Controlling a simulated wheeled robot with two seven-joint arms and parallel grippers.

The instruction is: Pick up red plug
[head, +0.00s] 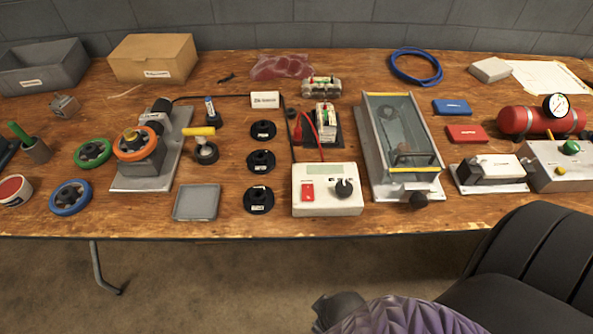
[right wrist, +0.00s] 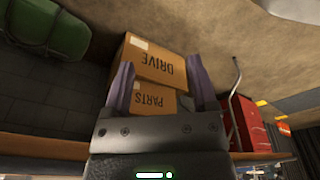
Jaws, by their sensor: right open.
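A red cable rises from the white charger box (head: 328,190) in the head view. Small red parts (head: 298,130) show at its upper end, beside a clear-topped unit on a dark base (head: 327,122); I cannot clearly tell the red plug's shape. In the right wrist view my right gripper (right wrist: 159,62) has its two purple fingers spread apart with nothing between them. It is away from the charger box and the red cable, which are not in that view. My left gripper is not in view.
The wooden bench holds black discs (head: 259,162), a grey tray (head: 197,203), a glass-topped tank (head: 402,140) and a red cylinder (head: 530,121). A black cable runs left from the charger box. Cardboard boxes (right wrist: 155,64) lie beyond the fingers in the right wrist view.

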